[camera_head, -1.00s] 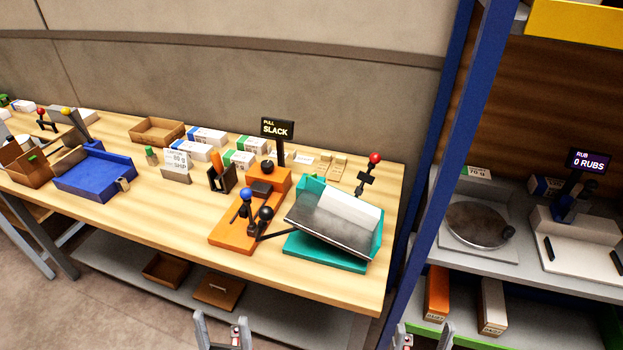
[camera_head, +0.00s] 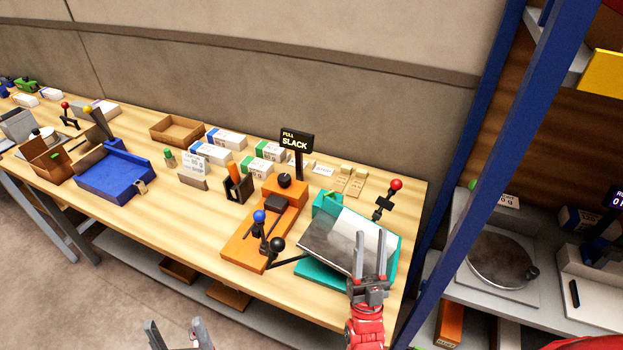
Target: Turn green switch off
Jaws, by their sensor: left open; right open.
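I cannot make out a switch clearly. Green items in view are a small green-topped piece (camera_head: 170,157) on the table beside a white card, and a green object (camera_head: 27,86) at the table's far left end, too small to tell. My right gripper (camera_head: 370,262) is open and upright, in front of the teal stand (camera_head: 391,245) and overlapping its right side in the picture; I cannot tell if they touch. My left gripper (camera_head: 181,334) is open at the bottom edge, in front of the table and away from the objects. Both grippers look empty.
An orange fixture (camera_head: 246,245) with blue and black knobs stands beside the teal stand, under a "PULL SLACK" sign (camera_head: 297,140). A blue tray (camera_head: 113,180), wrapped reams and a brown box (camera_head: 177,130) lie leftward. A blue post (camera_head: 480,170) and shelf stand right.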

